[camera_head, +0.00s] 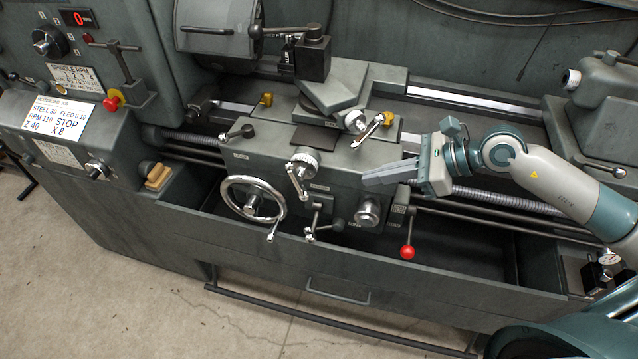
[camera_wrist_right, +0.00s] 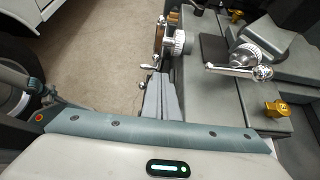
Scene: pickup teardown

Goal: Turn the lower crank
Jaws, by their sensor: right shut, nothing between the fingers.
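The lower crank (camera_head: 299,176) is a chrome dial with an arm slanting down, on the front of the lathe's carriage. In the right wrist view its pale dial (camera_wrist_right: 181,42) shows just beyond my fingers. The upper crank (camera_head: 368,131) has a chrome arm and sits higher and to the right; it shows large in the right wrist view (camera_wrist_right: 240,68). My right gripper (camera_head: 366,180) is shut and empty, its grey fingers pointing left, to the right of the lower crank and apart from it. The fingers also show in the right wrist view (camera_wrist_right: 158,82). My left gripper is not in view.
A chrome handwheel (camera_head: 253,198) stands lower left of the crank. A red-knobbed lever (camera_head: 407,252) hangs below my right gripper. Several small levers and a round knob (camera_head: 368,212) sit along the carriage front. The chip tray (camera_head: 480,262) runs below.

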